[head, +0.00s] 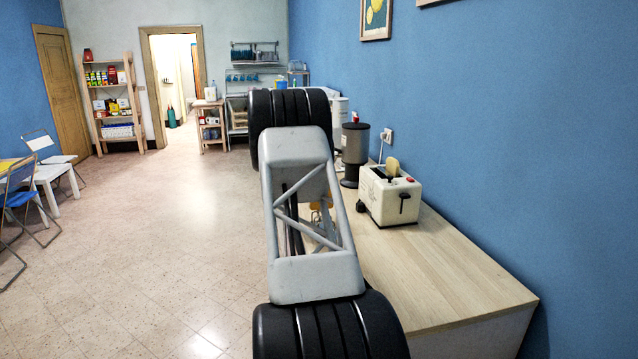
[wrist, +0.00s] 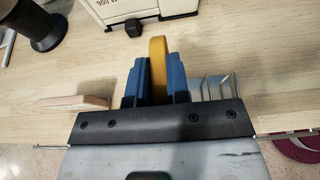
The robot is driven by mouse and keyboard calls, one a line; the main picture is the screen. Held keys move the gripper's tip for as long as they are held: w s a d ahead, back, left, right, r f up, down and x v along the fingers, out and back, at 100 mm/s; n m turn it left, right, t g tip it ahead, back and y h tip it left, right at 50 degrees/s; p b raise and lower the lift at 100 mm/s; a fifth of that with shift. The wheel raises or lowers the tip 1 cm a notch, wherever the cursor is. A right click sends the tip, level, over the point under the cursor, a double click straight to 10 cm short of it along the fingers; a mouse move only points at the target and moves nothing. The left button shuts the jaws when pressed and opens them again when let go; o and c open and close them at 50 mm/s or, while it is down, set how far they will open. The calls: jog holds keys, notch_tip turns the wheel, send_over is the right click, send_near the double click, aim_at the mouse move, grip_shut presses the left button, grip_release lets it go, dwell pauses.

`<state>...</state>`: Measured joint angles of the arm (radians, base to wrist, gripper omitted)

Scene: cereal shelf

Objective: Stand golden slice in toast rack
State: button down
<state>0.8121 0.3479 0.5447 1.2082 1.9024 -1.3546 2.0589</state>
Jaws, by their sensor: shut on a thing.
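In the wrist view, my gripper (wrist: 157,68) has its two blue fingers shut on the golden slice (wrist: 158,47). The slice is upright, edge-on to the camera, above the wooden counter. The toast rack (wrist: 222,86), with thin metal dividers, is just right of the fingers; its lower part is hidden behind my gripper. I cannot tell whether the slice touches the counter. In the head view my arm hides the gripper and rack; a patch of yellow shows through its frame.
A white toaster (head: 390,196) with a pale slice (head: 392,167) sticking up stands on the counter (head: 450,280). A dark grey cylindrical appliance (head: 354,150) stands behind it. A flat, light-wood-coloured piece (wrist: 75,103) lies left of the gripper. The counter's front right is clear.

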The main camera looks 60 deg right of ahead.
jog(key=shift+f, duration=2.8)
jog(key=c, duration=1)
grip_release()
jog(key=shift+w, duration=0.1)
jog(key=shift+v, duration=3.85)
